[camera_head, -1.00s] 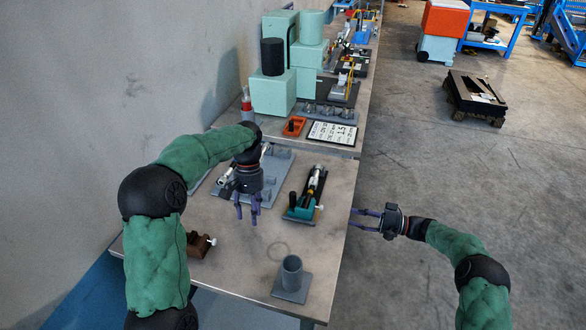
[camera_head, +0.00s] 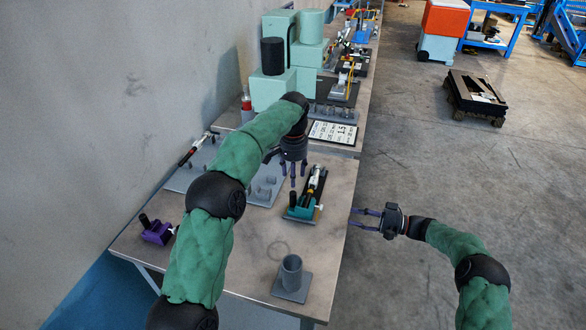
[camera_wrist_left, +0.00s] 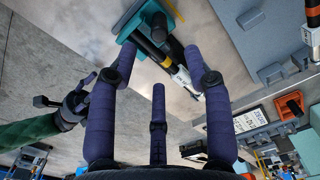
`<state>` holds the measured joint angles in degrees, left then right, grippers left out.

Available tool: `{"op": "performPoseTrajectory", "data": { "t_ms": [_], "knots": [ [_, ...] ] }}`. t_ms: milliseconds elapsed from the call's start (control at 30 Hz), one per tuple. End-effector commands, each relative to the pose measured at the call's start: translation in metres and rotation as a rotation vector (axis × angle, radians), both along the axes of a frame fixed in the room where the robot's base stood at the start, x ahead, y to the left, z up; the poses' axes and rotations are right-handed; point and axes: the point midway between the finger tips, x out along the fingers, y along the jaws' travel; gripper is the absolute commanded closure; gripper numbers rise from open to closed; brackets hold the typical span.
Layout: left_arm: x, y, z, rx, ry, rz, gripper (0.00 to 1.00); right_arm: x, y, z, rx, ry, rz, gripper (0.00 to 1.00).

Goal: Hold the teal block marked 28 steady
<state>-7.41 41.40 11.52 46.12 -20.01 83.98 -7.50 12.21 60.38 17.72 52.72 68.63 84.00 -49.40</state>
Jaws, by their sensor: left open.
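The teal block (camera_head: 299,213) lies on the table near its right edge, with a black handle and a black-and-white tool on a dark plate behind it. I cannot read a number on it. It also shows at the top of the left wrist view (camera_wrist_left: 125,32), with the dark tool across it. My left gripper (camera_head: 292,180) is open and empty, pointing down just above and behind the block, close to the tool and apart from the block. My right gripper (camera_head: 358,218) is open and empty beyond the table's right edge, over the floor.
A grey holder (camera_head: 291,275) stands at the front. A purple block (camera_head: 157,233) sits at the left edge. A grey tray (camera_head: 262,192) lies left of my left gripper, with a tool (camera_head: 193,150) behind. A label board (camera_head: 333,133) and mint machine (camera_head: 270,93) are further back.

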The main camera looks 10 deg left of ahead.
Motion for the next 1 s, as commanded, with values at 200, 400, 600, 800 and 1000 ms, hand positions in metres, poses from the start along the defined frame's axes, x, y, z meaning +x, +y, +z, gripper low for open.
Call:
{"op": "performPoseTrajectory", "data": {
  "t_ms": [200,400,600,800,1000],
  "knots": [
    [-0.001,0.001,-0.038,0.000,0.004,0.002,0.50,0.000,0.000,0.000,0.000,0.000,0.000,0.61],
    [-0.001,0.001,-0.067,0.000,0.003,0.002,0.50,0.000,0.000,0.000,0.000,0.000,0.000,0.61],
    [0.000,0.001,-0.082,0.000,0.001,0.002,0.50,0.000,0.000,0.000,0.000,0.000,0.000,0.61],
    [-0.001,0.001,-0.086,0.000,0.001,0.002,0.50,0.000,0.000,0.000,0.000,0.000,0.000,0.61],
    [-0.001,0.001,-0.086,0.000,0.001,0.002,0.61,0.000,0.000,0.000,0.000,0.000,0.000,0.61]
  ]
}}
